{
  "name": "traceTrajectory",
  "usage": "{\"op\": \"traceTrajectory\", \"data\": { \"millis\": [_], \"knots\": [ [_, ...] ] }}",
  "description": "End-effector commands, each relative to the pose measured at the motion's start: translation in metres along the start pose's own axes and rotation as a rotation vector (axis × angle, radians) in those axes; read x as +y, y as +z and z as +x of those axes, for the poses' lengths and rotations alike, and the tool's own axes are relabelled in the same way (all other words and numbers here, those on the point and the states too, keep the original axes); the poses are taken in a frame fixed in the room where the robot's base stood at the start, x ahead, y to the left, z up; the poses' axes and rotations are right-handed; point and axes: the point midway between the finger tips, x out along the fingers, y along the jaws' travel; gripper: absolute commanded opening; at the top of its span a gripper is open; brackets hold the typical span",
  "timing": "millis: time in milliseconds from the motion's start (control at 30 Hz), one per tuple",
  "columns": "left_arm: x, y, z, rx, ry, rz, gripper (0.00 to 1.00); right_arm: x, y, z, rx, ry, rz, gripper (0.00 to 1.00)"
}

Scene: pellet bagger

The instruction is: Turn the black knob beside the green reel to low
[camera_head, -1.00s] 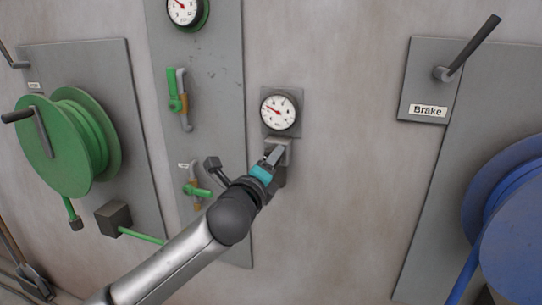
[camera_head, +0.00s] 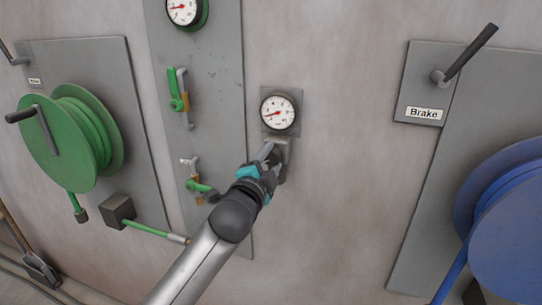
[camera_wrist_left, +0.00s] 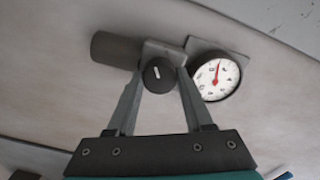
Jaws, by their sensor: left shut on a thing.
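The black knob (camera_wrist_left: 158,75) shows in the left wrist view as a round dark cap with a short white mark, close to upright in that picture. My left gripper (camera_head: 270,153) is shut on it, one finger on each side. In the head view the gripper hides the knob, just below a white round gauge (camera_head: 278,112). This gauge also shows in the left wrist view (camera_wrist_left: 215,77), right of the knob. The green reel (camera_head: 62,145) hangs on the wall panel at the left, with a dark crank handle. No low marking is legible. My right gripper is not in view.
A grey panel with green valve levers (camera_head: 176,90) and a second gauge (camera_head: 183,11) stands left of the knob. A green hose end (camera_head: 178,239) sticks out near my left arm. A Brake lever (camera_head: 468,55) and a blue reel (camera_head: 515,225) are at the right.

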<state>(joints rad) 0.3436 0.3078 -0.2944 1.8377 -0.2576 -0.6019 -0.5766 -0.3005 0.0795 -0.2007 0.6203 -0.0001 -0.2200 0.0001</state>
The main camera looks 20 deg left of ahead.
Motion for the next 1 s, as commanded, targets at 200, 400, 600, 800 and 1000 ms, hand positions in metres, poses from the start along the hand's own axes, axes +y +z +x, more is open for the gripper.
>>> {"op": "traceTrajectory", "data": {
  "millis": [200, 400, 600, 800, 1000],
  "knots": [
    [-0.0005, -0.0003, 0.0, -0.001, 0.001, -0.134, 0.0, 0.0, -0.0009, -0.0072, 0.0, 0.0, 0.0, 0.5],
    [-0.0004, -0.0001, 0.0, 0.0, 0.001, -0.206, 0.0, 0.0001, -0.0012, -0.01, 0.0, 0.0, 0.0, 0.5],
    [-0.0002, -0.0002, 0.0, 0.0, 0.001, -0.235, 0.0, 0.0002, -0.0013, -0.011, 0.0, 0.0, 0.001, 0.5],
    [-0.0001, -0.0001, 0.0, 0.001, 0.0, -0.241, 0.0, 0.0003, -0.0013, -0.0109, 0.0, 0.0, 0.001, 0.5],
    [-0.0002, -0.0001, 0.0, 0.001, 0.001, -0.241, 0.0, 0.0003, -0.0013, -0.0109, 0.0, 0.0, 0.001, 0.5]
  ]
}}
